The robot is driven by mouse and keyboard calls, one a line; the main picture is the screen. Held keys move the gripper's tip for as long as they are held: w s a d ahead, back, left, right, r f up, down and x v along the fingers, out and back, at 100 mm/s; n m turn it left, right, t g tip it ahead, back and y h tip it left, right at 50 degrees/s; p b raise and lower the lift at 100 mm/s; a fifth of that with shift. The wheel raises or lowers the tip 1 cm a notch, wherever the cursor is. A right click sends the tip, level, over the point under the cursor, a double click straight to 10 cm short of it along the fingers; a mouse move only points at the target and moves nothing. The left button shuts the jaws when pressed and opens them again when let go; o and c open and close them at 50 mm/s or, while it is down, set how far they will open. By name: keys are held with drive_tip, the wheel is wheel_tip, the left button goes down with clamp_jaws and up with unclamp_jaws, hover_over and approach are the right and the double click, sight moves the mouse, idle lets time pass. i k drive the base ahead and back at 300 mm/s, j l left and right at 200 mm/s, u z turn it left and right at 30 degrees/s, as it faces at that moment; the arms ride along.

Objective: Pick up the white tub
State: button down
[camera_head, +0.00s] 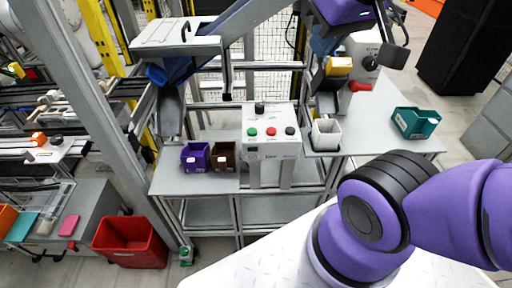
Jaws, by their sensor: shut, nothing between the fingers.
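The white tub (326,134) is a small, open, square-topped container. It stands upright on the grey worktop, just right of the white control box (271,133) and below the coloured parts of the fixture. Its front and open top show. My purple and black arm fills the lower right and runs out of the frame at the right edge. I cannot make out my gripper in this view, and no fingers show at the tub.
A teal bin (414,123) stands on the worktop right of the tub. A purple bin (195,157) and a brown bin (225,156) stand left of the control box. A red crate (131,243) is on the floor. Bare worktop (372,138) separates the tub and teal bin.

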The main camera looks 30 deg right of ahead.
sight(321, 142)
drive_tip(key=z, duration=1.05)
drive_tip(key=k+j+z, duration=0.1)
drive_tip(key=j+z, duration=0.15)
drive_tip(key=z, duration=0.25)
drive_tip(key=k+j+z, duration=0.1)
drive_tip(key=z, duration=0.4)
drive_tip(key=k+j+z, duration=0.2)
drive_tip(key=z, duration=0.3)
drive_tip(key=k+j, duration=0.2)
